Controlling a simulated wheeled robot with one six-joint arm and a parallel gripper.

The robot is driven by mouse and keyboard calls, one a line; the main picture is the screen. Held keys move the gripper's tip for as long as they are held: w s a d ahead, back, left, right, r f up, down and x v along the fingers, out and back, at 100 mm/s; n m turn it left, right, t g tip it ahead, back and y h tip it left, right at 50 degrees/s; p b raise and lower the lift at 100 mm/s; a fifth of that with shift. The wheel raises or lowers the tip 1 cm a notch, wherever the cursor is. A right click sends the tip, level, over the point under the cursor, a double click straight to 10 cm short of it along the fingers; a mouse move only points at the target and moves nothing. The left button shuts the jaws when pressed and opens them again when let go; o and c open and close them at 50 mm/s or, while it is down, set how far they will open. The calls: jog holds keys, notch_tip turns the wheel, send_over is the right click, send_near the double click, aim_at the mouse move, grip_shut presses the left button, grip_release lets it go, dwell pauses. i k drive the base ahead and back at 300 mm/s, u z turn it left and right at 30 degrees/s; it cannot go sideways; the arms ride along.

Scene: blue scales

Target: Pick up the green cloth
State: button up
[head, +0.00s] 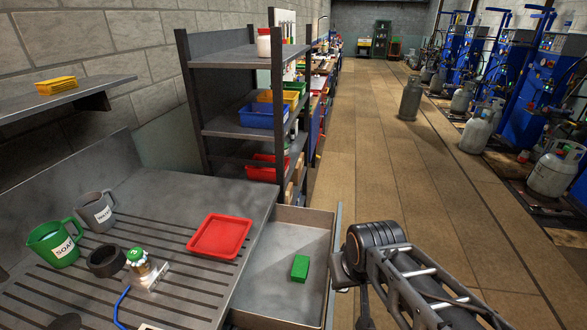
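A small green folded block, which looks like the green cloth (300,268), lies flat inside the open grey drawer (270,283), towards its right side. The drawer is pulled out beside the metal worktop. My arm reaches in from the lower right, and its dark round joint is just right of the drawer. My gripper's fingers do not show, so I cannot see their state or anything in them. Nothing touches the green cloth in this view.
A red tray (220,237), a green mug (54,244), a grey mug (96,211), a black ring (107,262) and a green-topped fitting (138,261) are on the worktop. A shelf rack (232,128) stands behind.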

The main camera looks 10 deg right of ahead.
aim_at(301, 265)
jog(key=u, duration=1.9)
jog(key=k, duration=0.65)
jog(key=z, duration=1.55)
